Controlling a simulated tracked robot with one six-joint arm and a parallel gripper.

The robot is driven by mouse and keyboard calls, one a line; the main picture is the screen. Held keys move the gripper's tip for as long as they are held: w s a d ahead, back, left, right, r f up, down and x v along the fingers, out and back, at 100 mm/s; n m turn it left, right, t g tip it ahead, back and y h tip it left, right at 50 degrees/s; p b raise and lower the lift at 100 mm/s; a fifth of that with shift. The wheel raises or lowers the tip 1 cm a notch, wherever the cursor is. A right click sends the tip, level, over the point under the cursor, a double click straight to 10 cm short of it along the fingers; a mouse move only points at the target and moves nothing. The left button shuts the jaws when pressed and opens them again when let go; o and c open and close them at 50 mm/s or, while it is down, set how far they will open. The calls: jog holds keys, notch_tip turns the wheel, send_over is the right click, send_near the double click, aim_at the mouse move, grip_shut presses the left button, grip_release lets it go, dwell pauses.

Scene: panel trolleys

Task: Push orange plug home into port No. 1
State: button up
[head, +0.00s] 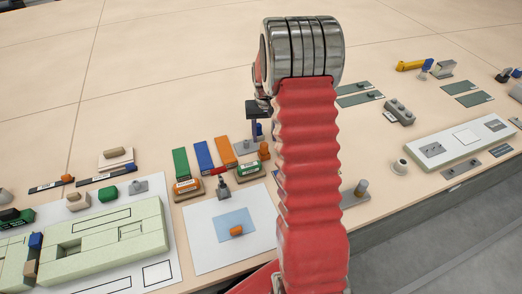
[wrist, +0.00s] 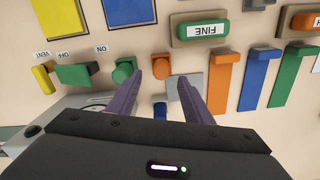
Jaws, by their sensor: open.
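My gripper (wrist: 160,77) is open in the wrist view, its two dark fingers spread apart. A rounded orange piece, apparently the orange plug (wrist: 160,63), shows between and just beyond the fingertips, with a gap on each side. An orange piece also stands below my gripper in the head view (head: 264,151), beside a grey plate. Another orange piece (head: 236,231) lies on a light blue pad. I cannot tell for sure which is the plug, and no port marked No. 1 is readable. The arm hides much around the gripper in the head view.
A green knob (wrist: 124,70) stands left of the fingers, and a blue piece (wrist: 160,112) lies between them. A green block marked FINE (wrist: 203,29) is close by. Orange, blue and green bars (head: 227,151) lie left of the arm. A pale green fixture (head: 100,240) fills the lower left.

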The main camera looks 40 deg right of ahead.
aim_at(263, 144)
jog(key=shift+a+f, duration=0.15)
jog(key=shift+f, duration=1.15)
jog(key=shift+a+f, duration=0.1)
jog(key=shift+f, duration=1.2)
jog(key=shift+c, duration=0.3)
jog(key=c, duration=1.1)
